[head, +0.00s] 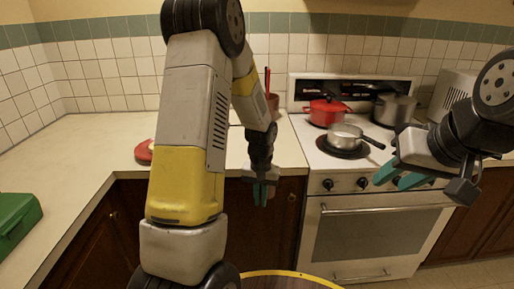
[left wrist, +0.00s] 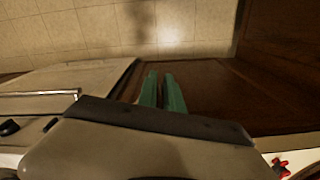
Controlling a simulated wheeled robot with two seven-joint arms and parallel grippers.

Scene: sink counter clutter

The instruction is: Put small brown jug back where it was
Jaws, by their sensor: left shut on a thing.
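I cannot make out a small brown jug for certain in either view. A brownish container (head: 272,105) with red-handled utensils stands at the back of the counter, partly hidden behind my left arm. My left gripper (head: 262,196) points down in front of the counter's front edge, before the dark cabinet doors. Its teal fingers are close together, also in the left wrist view (left wrist: 162,90). What they hold is too small or dark to tell. My right gripper (head: 398,178) is in front of the stove, its teal fingers apart, with nothing seen between them.
The white stove (head: 375,205) carries a red pot (head: 326,112), a silver saucepan (head: 345,135) and a grey pot (head: 396,108). A red item (head: 144,151) lies on the left counter (head: 70,165). A green box (head: 15,220) is at the left edge. Much of the left counter is clear.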

